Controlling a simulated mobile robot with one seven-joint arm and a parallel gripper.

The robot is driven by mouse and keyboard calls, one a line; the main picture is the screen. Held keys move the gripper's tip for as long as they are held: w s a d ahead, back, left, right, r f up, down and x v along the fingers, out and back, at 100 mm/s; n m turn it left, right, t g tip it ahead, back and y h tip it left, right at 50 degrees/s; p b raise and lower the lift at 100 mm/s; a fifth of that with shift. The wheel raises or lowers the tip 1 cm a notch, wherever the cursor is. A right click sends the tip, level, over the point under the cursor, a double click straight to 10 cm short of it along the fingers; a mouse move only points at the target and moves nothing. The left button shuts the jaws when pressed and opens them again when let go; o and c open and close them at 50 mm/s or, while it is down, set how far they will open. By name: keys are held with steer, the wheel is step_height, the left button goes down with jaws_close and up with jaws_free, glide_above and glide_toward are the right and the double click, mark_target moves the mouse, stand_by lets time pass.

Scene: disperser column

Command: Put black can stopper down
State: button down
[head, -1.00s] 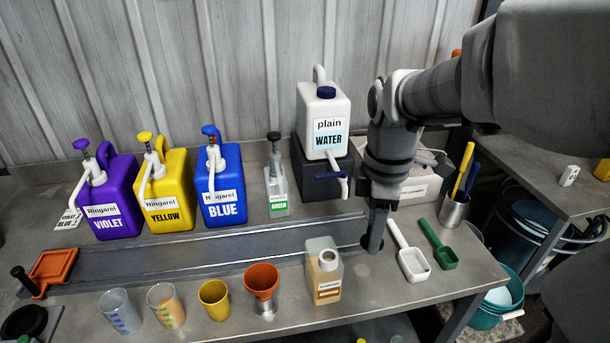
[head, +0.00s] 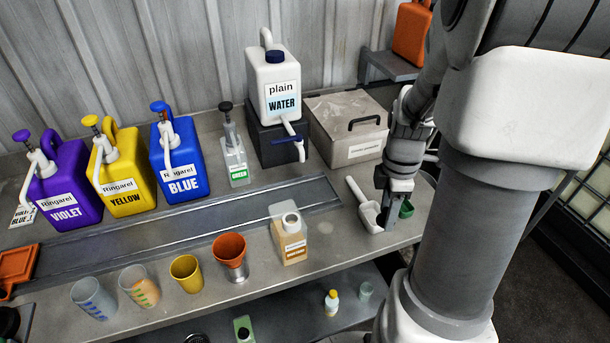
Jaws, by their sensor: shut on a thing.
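My gripper (head: 388,217) points down near the right part of the bench, between the white scoop (head: 367,213) and the green scoop (head: 406,209). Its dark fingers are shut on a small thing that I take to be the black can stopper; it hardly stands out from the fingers. I cannot tell whether it touches the bench. The translucent can (head: 291,240) with a brown label stands upright to the left, its neck open and without a stopper.
An orange funnel (head: 229,247) in a metal cup, a yellow cup (head: 186,272) and clear cups stand left of the can. The water jug (head: 275,85) and a lidded box (head: 347,128) stand behind. Bare bench (head: 335,238) lies between can and white scoop.

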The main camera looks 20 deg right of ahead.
steer(key=shift+s+d+f, duration=0.2)
steer(key=shift+d+f, duration=0.2)
steer(key=shift+f, duration=0.2)
steer(key=shift+s+d+f, duration=0.2)
steer(key=shift+d+f, duration=0.2)
steer(key=shift+f, duration=0.2)
steer(key=shift+w+a+f, duration=0.15)
steer(key=shift+f, duration=0.1)
steer(key=w+a+f, duration=0.2)
steer(key=w+a+f+p, duration=0.1)
steer(key=w+a+f, duration=0.1)
steer(key=w, duration=0.1)
steer(key=w+a+f, duration=0.2)
steer(key=w+a, duration=0.1)
steer(key=shift+w+a+f, duration=0.1)
steer(key=shift+w+f, duration=0.1)
steer(key=shift+f, duration=0.15)
steer(key=shift+f+p, duration=0.4)
steer(key=shift+f, duration=1.6)
steer(key=shift+f+b, duration=0.25)
steer(key=shift+b, duration=0.05)
steer(key=shift+c, duration=1.8)
jaws_free()
steer(key=shift+r, duration=0.1)
steer(key=shift+r, duration=0.1)
